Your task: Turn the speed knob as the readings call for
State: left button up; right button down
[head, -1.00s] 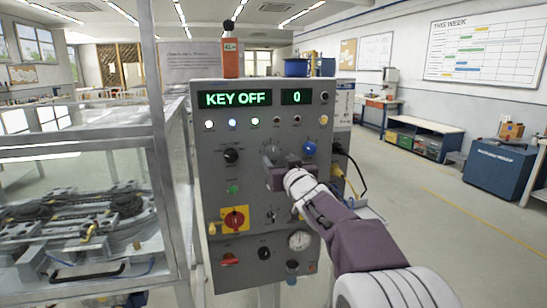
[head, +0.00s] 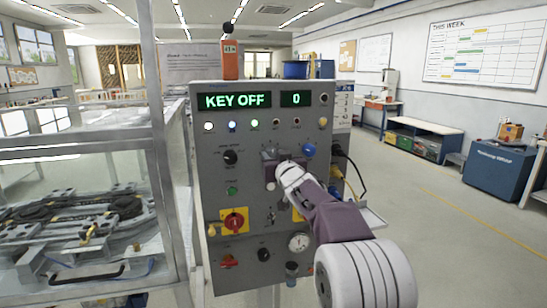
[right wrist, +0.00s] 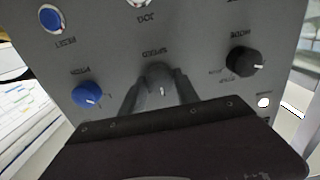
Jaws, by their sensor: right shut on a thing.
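The grey control panel (head: 215,125) stands upright ahead, its green displays reading "KEY OFF" (head: 234,100) and "0" (head: 297,99). My right gripper (head: 270,166) is at the middle of the panel. In the right wrist view, the two dark fingers of this gripper (right wrist: 160,92) stand on either side of the grey speed knob (right wrist: 162,82), shut on it. The knob's label appears upside down above it, and a short white mark shows on the knob. In the head view the gripper partly hides the knob. My left gripper is not in view.
A black knob (head: 231,157) and a blue knob (head: 309,150) flank the speed knob. Below are a red-and-yellow switch (head: 235,220) and a gauge (head: 298,242). A glazed metal-framed enclosure (head: 158,150) stands left. Open floor (head: 450,240) lies right.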

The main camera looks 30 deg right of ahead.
jog(key=n+b, duration=0.1)
jog(key=n, duration=0.3)
jog(key=shift+n, duration=0.4)
jog(key=n, duration=0.4)
jog(key=shift+f+n+b, duration=0.1)
jog(key=shift+n+b, duration=0.3)
jog(key=n, duration=0.4)
jog(key=shift+b, duration=0.4)
jog(key=shift+n+b, duration=0.3)
jog(key=shift+n, duration=1.7)
jog(key=c, duration=0.9)
grip_release()
